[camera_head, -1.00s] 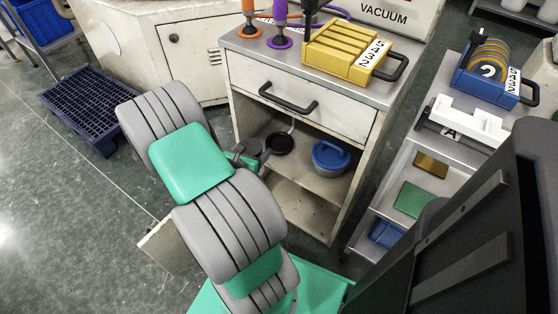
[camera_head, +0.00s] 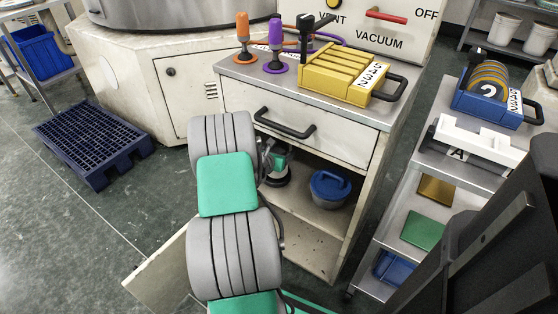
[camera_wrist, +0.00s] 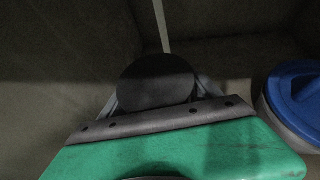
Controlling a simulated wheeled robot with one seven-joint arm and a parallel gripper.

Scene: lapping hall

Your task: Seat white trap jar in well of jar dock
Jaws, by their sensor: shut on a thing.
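My gripper (camera_head: 279,160) is inside the open lower bay of the grey cabinet, partly hidden behind my arm. In the wrist view my gripper (camera_wrist: 157,98) is shut on a dark round top, which I take to be the lid of the white trap jar (camera_wrist: 157,72). The jar's body is hidden beneath it. A black round rim, likely the jar dock (camera_head: 276,183), shows just under the gripper in the head view. Its well is hidden, so I cannot tell whether the jar is seated.
A blue-lidded tub (camera_head: 330,188) stands close on the right; it also shows in the wrist view (camera_wrist: 295,100). A thin pale tube (camera_wrist: 162,25) runs down the back. The drawer handle (camera_head: 285,123) juts out above the bay. An open door (camera_head: 155,270) stands lower left.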

